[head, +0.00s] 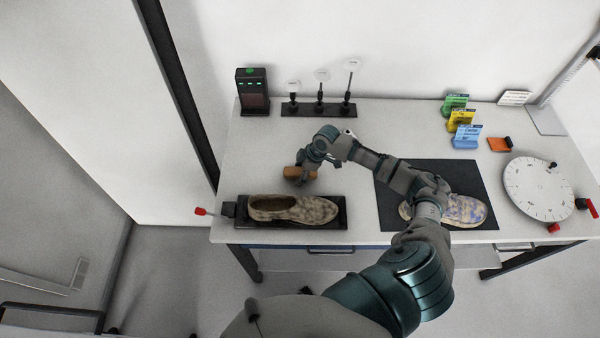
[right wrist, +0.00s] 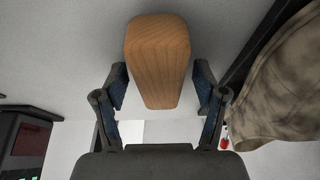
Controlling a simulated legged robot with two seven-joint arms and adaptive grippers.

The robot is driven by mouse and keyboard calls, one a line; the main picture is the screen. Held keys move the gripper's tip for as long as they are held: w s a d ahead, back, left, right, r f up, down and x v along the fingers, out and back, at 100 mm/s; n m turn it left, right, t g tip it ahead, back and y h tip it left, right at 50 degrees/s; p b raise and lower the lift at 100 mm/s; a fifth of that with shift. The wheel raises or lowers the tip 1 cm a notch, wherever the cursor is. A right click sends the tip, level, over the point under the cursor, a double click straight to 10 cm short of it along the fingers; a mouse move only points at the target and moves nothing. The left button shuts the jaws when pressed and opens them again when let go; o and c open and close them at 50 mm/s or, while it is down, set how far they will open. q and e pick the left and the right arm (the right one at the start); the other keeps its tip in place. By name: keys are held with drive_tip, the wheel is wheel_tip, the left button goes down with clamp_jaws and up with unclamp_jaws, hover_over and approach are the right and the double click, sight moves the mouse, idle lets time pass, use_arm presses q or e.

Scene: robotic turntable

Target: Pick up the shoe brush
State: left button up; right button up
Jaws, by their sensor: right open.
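The shoe brush (head: 291,172) shows its brown wooden body on the white table, just behind the shoe holder. In the right wrist view the wooden brush (right wrist: 158,58) lies between the two fingers, with a gap on each side. My right gripper (head: 305,176) is open around the brush, and it also shows in the right wrist view (right wrist: 160,88). No bristles can be made out. My left gripper is not in view.
A spotted shoe (head: 292,209) sits in a black holder (head: 340,222) in front of the gripper. Another shoe (head: 465,209) lies on a dark mat (head: 462,173). A black device (head: 252,92) and a stand (head: 318,110) are behind. A white dial (head: 535,188) is at right.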

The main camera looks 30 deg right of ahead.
sight(301, 170)
drive_tip(key=shift+d+f, duration=0.1)
drive_tip(key=shift+d, duration=0.05)
drive_tip(key=c, duration=1.2)
drive_tip(key=shift+c, duration=0.3)
drive_tip(key=shift+b, duration=0.3)
wheel_tip(301, 170, up, 11)
drive_tip(key=shift+f, duration=0.2)
